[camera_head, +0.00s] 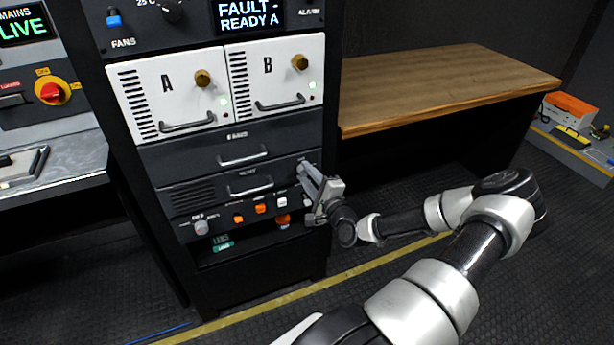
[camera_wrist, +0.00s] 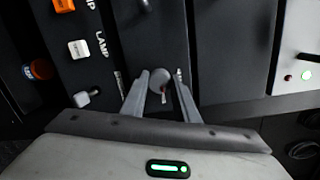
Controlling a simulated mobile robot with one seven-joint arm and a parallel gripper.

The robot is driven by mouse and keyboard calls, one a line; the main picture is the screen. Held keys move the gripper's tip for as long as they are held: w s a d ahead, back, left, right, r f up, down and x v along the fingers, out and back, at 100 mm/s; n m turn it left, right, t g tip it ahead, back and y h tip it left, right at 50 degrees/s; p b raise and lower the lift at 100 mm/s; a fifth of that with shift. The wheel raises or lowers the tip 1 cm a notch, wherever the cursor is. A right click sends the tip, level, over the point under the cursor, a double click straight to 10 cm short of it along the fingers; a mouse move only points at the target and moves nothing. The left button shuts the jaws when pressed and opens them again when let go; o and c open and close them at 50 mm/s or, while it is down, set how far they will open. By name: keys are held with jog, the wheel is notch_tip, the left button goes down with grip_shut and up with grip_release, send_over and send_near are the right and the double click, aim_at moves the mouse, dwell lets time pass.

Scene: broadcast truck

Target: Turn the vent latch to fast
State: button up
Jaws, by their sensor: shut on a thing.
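The vent latch (camera_wrist: 160,80) is a small grey round knob with a red mark, on a dark panel in the wrist view. My gripper (camera_wrist: 161,78) has one finger on each side of it and is shut on it. Small lettering beside each finger is too blurred to read, so I cannot tell which setting the latch points to.
Beside the latch, the lower panel has orange switches (camera_head: 260,208), a white switch (camera_head: 282,201) and a grey knob (camera_head: 201,227). Drawer handles (camera_head: 243,157) stick out nearby. A wooden bench (camera_head: 440,85) stands right of the rack. The floor in front is clear.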

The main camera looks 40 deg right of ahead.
jog(key=n, duration=0.3)
jog(key=shift+n, duration=0.4)
jog(key=n+b, duration=0.1)
jog(key=n, duration=0.2)
jog(key=shift+a+g, duration=0.1)
jog(key=shift+g, duration=0.3)
jog(key=n+b, duration=0.1)
jog(key=n, duration=0.3)
jog(key=shift+h, duration=0.4)
jog(key=shift+n+b, duration=0.7)
jog(key=shift+n, duration=0.8)
jog(key=shift+h, duration=0.3)
jog(key=o, duration=1.1)
jog(key=shift+c, duration=0.2)
jog(key=p+v, duration=0.2)
jog(key=v, duration=1.5)
jog(key=shift+s, duration=0.15)
